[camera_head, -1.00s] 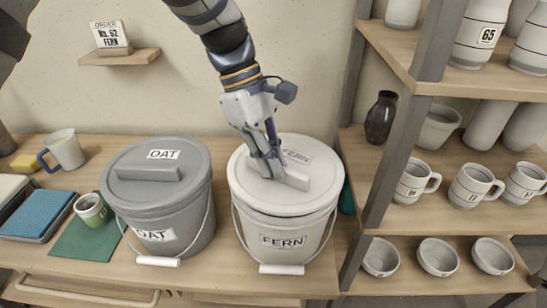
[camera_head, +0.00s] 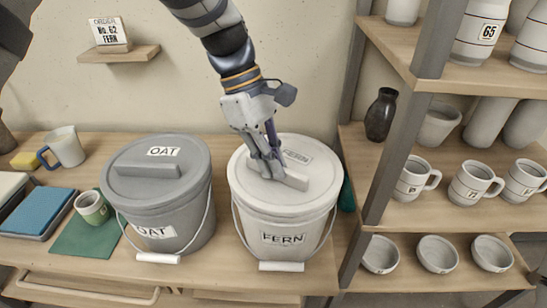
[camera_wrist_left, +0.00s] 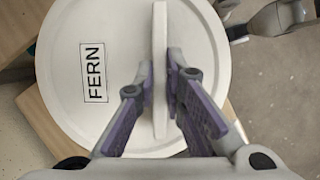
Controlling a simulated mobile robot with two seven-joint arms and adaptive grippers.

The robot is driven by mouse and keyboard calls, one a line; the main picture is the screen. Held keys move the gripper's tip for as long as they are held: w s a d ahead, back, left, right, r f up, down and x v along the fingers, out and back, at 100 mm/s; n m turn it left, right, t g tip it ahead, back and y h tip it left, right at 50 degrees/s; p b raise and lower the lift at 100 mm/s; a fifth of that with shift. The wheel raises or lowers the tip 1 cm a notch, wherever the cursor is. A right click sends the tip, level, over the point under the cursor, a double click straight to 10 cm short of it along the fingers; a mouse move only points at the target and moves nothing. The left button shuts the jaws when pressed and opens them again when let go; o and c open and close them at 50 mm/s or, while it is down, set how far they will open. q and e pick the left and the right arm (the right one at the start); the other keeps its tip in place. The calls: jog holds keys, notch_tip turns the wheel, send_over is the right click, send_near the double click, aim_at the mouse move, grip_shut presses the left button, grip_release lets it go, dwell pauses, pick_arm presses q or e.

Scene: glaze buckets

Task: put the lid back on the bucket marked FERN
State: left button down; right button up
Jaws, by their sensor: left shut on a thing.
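The FERN bucket (camera_head: 283,239) is a white pail with a white grip on its wire handle, standing upright on the table. The white lid marked FERN (camera_head: 255,183) lies over the bucket's mouth, looking level and resting on the rim. My left gripper (camera_head: 277,172) is shut on the lid's raised bar handle. The wrist view shows the fingers on both sides of the bar, and the lid's FERN label (camera_wrist_left: 94,72) to the left of it. The far side of the rim is hidden. My right gripper is not in view.
The grey OAT bucket (camera_head: 170,205), lidded, stands close on the left. A shelf unit (camera_head: 385,165) with mugs, bowls and a dark vase (camera_head: 380,115) stands close on the right.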

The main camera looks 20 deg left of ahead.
pick_arm(q)
jog(key=c, duration=1.1)
grip_release()
jog(key=shift+r, duration=3.5)
grip_shut()
